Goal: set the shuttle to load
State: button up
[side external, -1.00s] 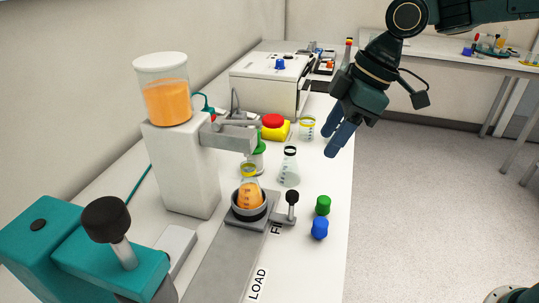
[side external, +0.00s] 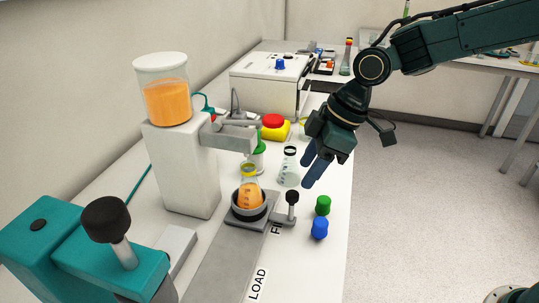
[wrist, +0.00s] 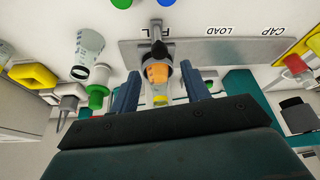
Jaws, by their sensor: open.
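The shuttle (side external: 240,220) is a grey carriage with a dark ring, sitting on the grey track (side external: 215,270) beside the partly hidden FILL label. Its upright handle with a black knob (side external: 292,197) is on the right side; the handle also shows in the wrist view (wrist: 156,36). A flask of orange juice (side external: 249,193) stands in the ring under the dispenser spout. The LOAD label (side external: 258,284) is nearer the camera along the track. My gripper (side external: 310,172) is open and empty, in the air above and behind the knob. The wrist view shows the flask (wrist: 157,74) between its fingers (wrist: 160,78).
The dispenser (side external: 182,165) with an orange tank stands left of the shuttle. An empty flask (side external: 289,167) stands behind the knob. Green (side external: 323,205) and blue (side external: 320,228) caps lie to its right. A teal station with a lever (side external: 108,222) is at the front left.

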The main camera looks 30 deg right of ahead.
aim_at(293, 193)
jog(key=shift+x, duration=3.25)
jog(key=shift+c, duration=0.5)
grip_shut()
